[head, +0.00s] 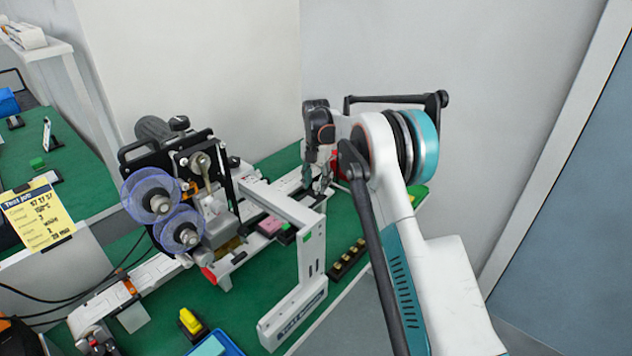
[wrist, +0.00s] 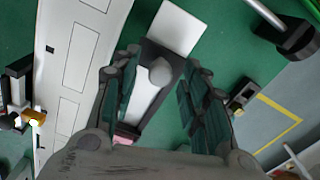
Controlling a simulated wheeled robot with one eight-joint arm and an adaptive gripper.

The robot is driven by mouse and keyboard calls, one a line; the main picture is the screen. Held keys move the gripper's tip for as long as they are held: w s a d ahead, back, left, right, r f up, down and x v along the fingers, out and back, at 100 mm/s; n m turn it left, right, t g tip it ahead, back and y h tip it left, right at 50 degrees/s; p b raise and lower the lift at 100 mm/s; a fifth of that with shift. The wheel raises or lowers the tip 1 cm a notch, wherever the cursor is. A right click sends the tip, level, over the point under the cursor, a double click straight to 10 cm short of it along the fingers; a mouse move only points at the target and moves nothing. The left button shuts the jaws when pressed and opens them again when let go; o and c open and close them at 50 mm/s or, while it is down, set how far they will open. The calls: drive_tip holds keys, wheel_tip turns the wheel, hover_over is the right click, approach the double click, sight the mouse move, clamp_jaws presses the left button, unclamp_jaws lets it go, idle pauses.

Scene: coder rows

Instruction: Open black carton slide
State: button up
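In the wrist view a black slide (wrist: 150,48) with a pale strip (wrist: 140,104) along its middle lies below my gripper (wrist: 160,62). A round grey knob (wrist: 161,72) stands on it, between my two fingers. The fingers are open, one on each side of the knob, with gaps visible on both sides. A white plate (wrist: 182,27) lies at the slide's far end. In the head view my gripper (head: 318,182) points down at the far end of the bench machine, and my arm and fingers hide most of the slide there.
A coder machine with clear reels (head: 150,196) stands left of my gripper. A white bracket (head: 311,255) rises in front. A black block with brass-coloured pieces (head: 347,260) sits on the green bench, right of the bracket. A pink block (head: 269,225) lies on the track.

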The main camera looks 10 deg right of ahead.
wheel_tip(320, 180, up, 12)
idle(0.6)
drive_tip(key=s+r+m+t, duration=0.2)
drive_tip(key=s+r+m, duration=0.55)
drive_tip(key=s, duration=0.35)
drive_tip(key=s+r+m+t, duration=0.1)
drive_tip(key=s+r+m, duration=0.6)
drive_tip(key=s, duration=0.4)
drive_tip(key=s+f+m+t, duration=0.1)
drive_tip(key=s+m, duration=0.3)
drive_tip(key=s, duration=0.4)
drive_tip(key=s+f+m+t, duration=0.1)
drive_tip(key=s+f+m, duration=0.3)
drive_tip(key=s, duration=0.5)
drive_tip(key=s+f+m+t, duration=0.2)
drive_tip(key=s+m, duration=0.3)
drive_tip(key=s, duration=0.4)
drive_tip(key=shift+s+a+f+m, duration=0.2)
drive_tip(key=shift+a+f+m, duration=0.15)
drive_tip(key=shift+f, duration=0.35)
